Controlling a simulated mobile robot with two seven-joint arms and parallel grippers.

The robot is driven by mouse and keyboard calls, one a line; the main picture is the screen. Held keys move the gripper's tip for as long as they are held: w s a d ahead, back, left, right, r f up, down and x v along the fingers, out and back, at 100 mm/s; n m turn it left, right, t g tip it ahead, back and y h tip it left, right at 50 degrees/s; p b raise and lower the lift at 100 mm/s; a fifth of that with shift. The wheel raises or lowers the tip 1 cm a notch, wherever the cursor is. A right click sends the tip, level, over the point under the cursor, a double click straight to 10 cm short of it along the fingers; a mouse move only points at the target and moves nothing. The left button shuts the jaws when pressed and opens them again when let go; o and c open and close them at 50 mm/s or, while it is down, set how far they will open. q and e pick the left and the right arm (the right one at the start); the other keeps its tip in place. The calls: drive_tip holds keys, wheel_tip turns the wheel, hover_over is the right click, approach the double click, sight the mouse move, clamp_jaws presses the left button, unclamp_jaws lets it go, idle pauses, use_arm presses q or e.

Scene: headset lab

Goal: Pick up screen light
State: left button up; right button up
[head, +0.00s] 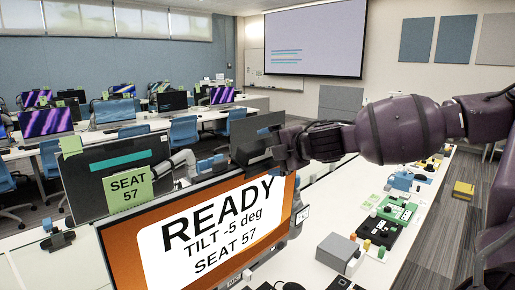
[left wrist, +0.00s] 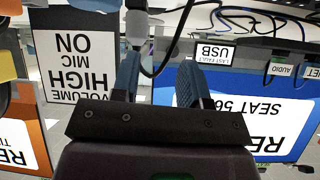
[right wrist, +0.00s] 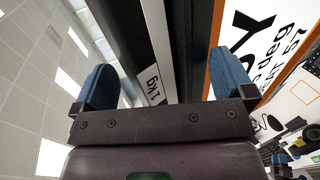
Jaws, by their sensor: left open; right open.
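My right gripper (head: 270,165) is at the top right of the orange-framed monitor (head: 118,232), whose screen reads READY. In the right wrist view the gripper (right wrist: 162,82) is open, with blue pads apart. Long dark and silver bars run between and beyond its fingers, one silver strip carrying a small label (right wrist: 153,84). I cannot tell for sure which of these is the screen light, or whether the pads touch it. In the left wrist view my left gripper (left wrist: 162,85) is open, with a dark cable passing between its fingers. It is not visible in the head view.
A second monitor with a green SEAT 57 note (head: 128,188) stands behind at left. A white desk at right holds a grey box (head: 338,252) and a green board (head: 397,209). The left wrist view shows a VOLUME HIGH sign (left wrist: 78,55) and a blue SEAT 56 screen (left wrist: 235,95).

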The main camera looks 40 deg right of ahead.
drive_tip(key=shift+w, duration=0.3)
drive_tip(key=shift+s+a+r, duration=0.1)
drive_tip(key=shift+s, duration=0.1)
drive_tip(key=shift+c, duration=2)
drive_tip(key=shift+r, duration=0.15)
clamp_jaws()
